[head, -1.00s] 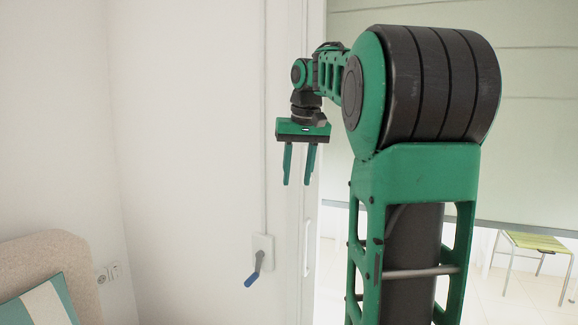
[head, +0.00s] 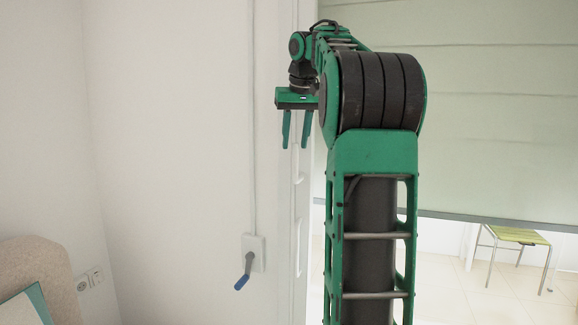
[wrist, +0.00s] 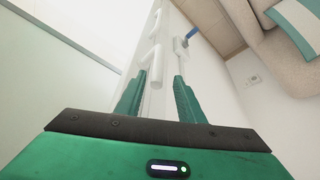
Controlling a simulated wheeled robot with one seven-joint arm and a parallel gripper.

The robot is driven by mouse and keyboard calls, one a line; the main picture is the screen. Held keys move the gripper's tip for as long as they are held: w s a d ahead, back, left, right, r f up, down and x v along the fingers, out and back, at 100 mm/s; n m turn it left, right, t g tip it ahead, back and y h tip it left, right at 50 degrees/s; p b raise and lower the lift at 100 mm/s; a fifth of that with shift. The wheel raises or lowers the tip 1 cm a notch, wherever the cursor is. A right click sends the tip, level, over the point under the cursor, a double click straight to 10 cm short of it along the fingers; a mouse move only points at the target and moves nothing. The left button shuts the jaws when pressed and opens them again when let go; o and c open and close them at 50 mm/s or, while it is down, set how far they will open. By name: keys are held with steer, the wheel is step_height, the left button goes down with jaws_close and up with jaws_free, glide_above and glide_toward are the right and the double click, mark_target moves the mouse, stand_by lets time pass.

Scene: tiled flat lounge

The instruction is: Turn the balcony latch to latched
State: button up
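The balcony latch is a grey lever with a blue tip (head: 243,277) on a white wall plate (head: 255,251) beside the door frame. The lever points down and slightly left in the head view. The blue tip also shows in the wrist view (wrist: 193,33), beyond my right-hand finger. My gripper (head: 296,143) hangs fingers-down, well above the latch and a little to its right. Its two green fingers are apart with nothing between them. A white door handle (head: 298,225) runs vertically on the frame to the right of the latch; it shows in the wrist view (wrist: 154,65).
A beige sofa with a teal-and-white cushion (head: 27,305) stands at lower left. Wall sockets (head: 90,280) are near it. A pale blind (head: 480,120) covers the glass at right, with a green-seated chair (head: 518,235) beyond. The wall around the latch is clear.

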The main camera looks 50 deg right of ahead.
mark_target(293, 162)
steer(key=shift+x, duration=4.25)
steer(key=shift+d, duration=0.1)
jaws_close()
